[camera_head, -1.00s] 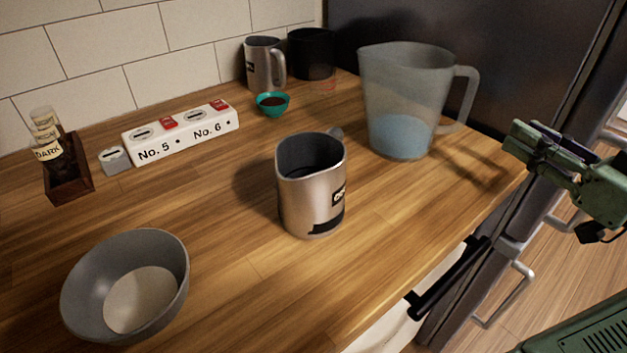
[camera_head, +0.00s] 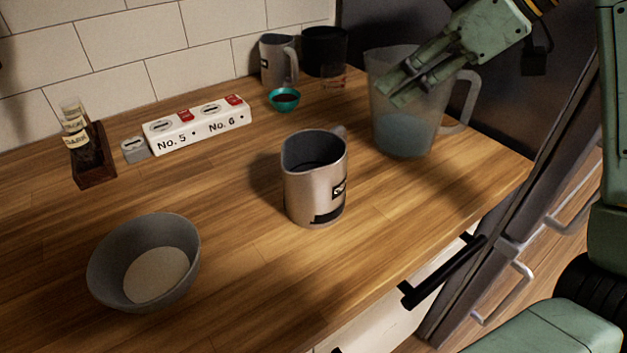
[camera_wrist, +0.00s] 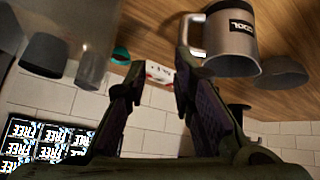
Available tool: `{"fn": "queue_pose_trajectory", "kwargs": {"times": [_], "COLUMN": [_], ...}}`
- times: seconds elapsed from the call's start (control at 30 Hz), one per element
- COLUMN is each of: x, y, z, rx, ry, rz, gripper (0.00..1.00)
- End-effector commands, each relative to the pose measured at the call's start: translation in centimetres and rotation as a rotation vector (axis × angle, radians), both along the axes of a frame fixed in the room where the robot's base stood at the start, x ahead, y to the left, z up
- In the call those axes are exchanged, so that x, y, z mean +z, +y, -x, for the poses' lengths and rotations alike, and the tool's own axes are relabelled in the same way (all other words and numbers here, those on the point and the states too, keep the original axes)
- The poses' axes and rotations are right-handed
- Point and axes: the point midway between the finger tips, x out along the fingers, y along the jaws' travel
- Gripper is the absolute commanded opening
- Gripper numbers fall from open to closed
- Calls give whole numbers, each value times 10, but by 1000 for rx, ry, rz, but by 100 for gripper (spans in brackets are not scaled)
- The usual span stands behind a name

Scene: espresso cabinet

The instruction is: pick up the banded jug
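The banded jug looks to be the metal jug (camera_head: 314,187) standing upright mid-counter, with a black label and a black strip low on its side. Its handle is mostly hidden behind it. In the wrist view, which is upside down, a metal jug (camera_wrist: 231,35) with a dark label and a handle shows beyond the fingers, apart from them. My gripper (camera_head: 400,88) is up and right of the jug in the head view, overlapping the large translucent pitcher. Its fingers (camera_wrist: 155,85) are spread, with nothing held between them.
The translucent pitcher (camera_head: 398,135) with bluish contents stands right of the jug. Another metal jug (camera_head: 276,62), a black container (camera_head: 325,50) and a teal bowl (camera_head: 284,100) are behind. A grey bowl (camera_head: 105,268) is front left. A white block (camera_head: 198,126) lies near the wall.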

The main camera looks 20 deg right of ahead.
Motion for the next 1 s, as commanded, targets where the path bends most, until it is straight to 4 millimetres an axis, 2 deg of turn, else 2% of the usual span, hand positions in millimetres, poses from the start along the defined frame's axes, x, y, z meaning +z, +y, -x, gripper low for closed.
{"fn": "queue_pose_trajectory", "kwargs": {"times": [0.1, 0.3, 0.6, 0.87, 1.0], "x": [-12, -22, -60, -79, -98], "y": [12, 19, 32, 40, 48], "z": [-1, 1, -7, -12, -14], "rx": [19, 27, 27, 26, 26], "ry": [145, 275, 287, 286, 288], "rz": [86, 144, 150, 149, 150], "gripper": [23, 23, 23, 23, 23]}}
